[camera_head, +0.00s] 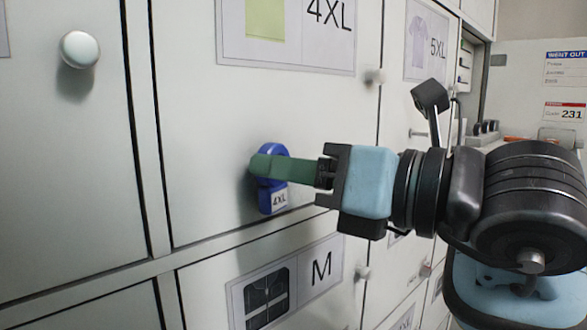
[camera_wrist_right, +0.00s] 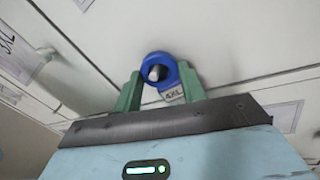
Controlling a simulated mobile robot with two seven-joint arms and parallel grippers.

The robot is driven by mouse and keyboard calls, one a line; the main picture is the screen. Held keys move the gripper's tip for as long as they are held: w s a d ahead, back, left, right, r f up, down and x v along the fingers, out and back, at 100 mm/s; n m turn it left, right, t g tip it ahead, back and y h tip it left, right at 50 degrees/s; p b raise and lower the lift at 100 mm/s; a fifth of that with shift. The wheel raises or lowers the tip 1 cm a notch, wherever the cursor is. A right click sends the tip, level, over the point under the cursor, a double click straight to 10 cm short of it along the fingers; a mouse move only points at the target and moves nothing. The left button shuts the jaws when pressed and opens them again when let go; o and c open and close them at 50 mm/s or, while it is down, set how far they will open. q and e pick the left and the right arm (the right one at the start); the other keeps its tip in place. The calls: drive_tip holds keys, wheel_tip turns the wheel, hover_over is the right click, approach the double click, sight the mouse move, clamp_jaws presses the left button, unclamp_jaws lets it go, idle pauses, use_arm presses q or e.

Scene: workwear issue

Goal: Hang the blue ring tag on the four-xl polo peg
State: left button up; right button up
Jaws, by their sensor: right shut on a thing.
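The blue ring tag (camera_head: 272,201) has a white 4XL label and is upright, close to the pale door (camera_head: 185,150) that carries the 4XL polo sign (camera_head: 286,33). My right gripper (camera_head: 262,165) is shut on the tag, with a green finger hiding part of it in the head view. In the right wrist view, the blue ring tag (camera_wrist_right: 172,62) sits between both green fingers of my right gripper (camera_wrist_right: 160,78). A pale rounded peg end (camera_wrist_right: 155,73) shows inside its hole; how far the ring is over it cannot be told. My left gripper is out of view.
A round knob (camera_head: 80,50) stands out on the door to the left. A smaller knob (camera_head: 374,77) is near the right edge of the 4XL door. An M sign (camera_head: 287,288) is on the door below, a 5XL sign (camera_head: 428,42) to the right.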

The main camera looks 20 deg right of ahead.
drive_tip(key=o, duration=1)
drive_tip(key=b+v, duration=0.4)
drive_tip(key=v, duration=0.3)
drive_tip(key=shift+s+d, duration=0.25)
drive_tip(key=shift+s, duration=0.1)
